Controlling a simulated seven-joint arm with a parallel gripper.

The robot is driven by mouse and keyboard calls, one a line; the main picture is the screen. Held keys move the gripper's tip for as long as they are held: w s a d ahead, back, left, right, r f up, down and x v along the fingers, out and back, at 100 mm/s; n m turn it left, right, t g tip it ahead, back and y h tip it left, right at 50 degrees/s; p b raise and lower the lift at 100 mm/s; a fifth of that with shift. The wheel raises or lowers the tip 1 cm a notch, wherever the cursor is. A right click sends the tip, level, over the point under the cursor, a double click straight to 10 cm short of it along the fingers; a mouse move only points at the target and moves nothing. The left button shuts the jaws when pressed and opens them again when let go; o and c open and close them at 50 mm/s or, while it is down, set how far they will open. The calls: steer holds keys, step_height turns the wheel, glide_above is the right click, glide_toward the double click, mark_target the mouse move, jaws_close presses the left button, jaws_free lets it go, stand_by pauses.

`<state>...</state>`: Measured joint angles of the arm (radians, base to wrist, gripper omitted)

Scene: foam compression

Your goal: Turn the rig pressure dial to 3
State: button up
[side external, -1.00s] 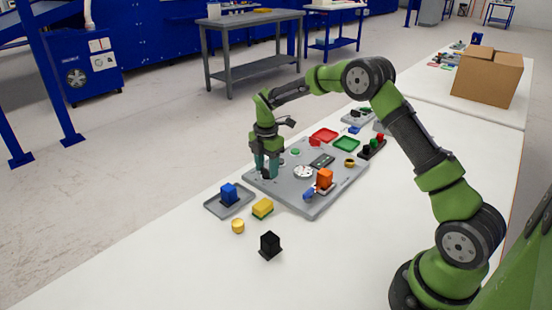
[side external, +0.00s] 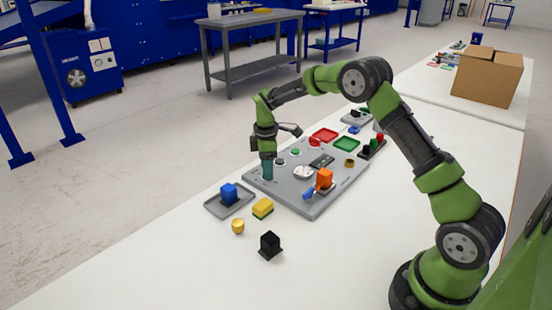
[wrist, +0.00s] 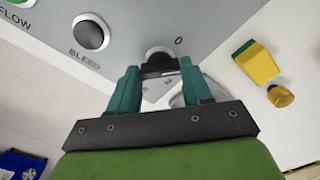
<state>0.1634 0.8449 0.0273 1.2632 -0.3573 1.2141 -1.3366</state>
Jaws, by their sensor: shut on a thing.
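The rig is a grey plate (side external: 330,200) on the white table with several controls on it. In the side view my gripper (side external: 268,178) is at the plate's left part and hides the dial.
Beside the dial are a dark BLEED knob (wrist: 90,34) and a green FLOW control (wrist: 18,3). A white gauge (side external: 303,172) and an orange block (side external: 325,177) sit on the plate.

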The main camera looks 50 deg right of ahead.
steer(key=m, duration=1.3)
steer(key=shift+m, duration=0.4)
steer(key=m, duration=1.4)
steer(key=o, duration=1.1)
steer(key=shift+c, duration=0.2)
steer(key=shift+r, duration=0.1)
